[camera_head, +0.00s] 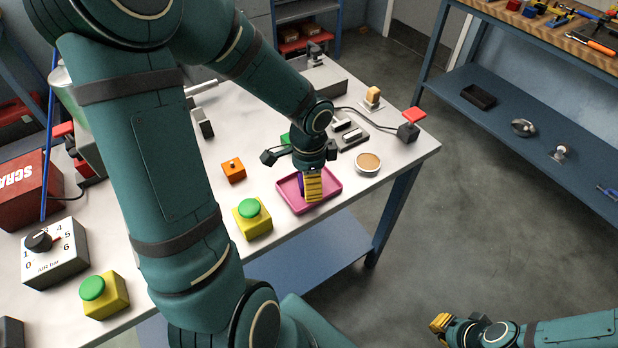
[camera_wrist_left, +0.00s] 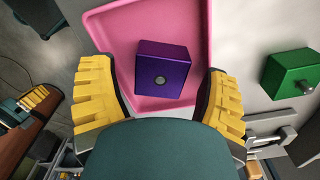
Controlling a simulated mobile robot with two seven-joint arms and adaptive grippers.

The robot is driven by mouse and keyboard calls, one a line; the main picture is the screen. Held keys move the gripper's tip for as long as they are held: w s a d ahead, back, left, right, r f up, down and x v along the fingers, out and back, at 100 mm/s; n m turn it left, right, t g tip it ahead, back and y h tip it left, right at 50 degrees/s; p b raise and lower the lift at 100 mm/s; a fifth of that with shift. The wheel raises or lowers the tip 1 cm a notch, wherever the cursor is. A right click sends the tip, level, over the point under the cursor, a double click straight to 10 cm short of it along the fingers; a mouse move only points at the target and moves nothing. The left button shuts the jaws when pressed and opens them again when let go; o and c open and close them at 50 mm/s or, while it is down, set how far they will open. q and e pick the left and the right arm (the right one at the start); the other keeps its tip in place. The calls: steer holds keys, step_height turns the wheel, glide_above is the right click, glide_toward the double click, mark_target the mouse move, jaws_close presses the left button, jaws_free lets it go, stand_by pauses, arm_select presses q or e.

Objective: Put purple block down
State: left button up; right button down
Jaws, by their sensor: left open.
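The purple block (camera_wrist_left: 163,69) lies in the pink tray (camera_wrist_left: 105,24), between the spread yellow fingers of my left gripper (camera_wrist_left: 158,100), with a gap on each side. In the head view the pink tray (camera_head: 327,203) sits near the table's front edge. My left gripper (camera_head: 312,188) points down over it, open and empty. A sliver of the purple block (camera_head: 301,183) shows beside the fingers; the rest is hidden. My right gripper (camera_head: 440,325) is at the lower right, over the floor away from the table; its finger gap is not clear.
A green block (camera_wrist_left: 292,74) is right of the tray in the wrist view. On the table (camera_head: 418,151) are an orange block (camera_head: 233,170), a yellow box with a green button (camera_head: 252,218), a round cup (camera_head: 368,163) and a red-topped switch (camera_head: 411,124). Bare floor lies right of the table.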

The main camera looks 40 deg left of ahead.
arm_select(q)
step_height(320, 180, up, 12)
steer(key=p, duration=0.3)
steer(key=shift+f, duration=0.15)
arm_select(e)
steer(key=r, duration=0.4)
steer(key=shift+s, duration=0.4)
steer(key=shift+s+f, duration=0.1)
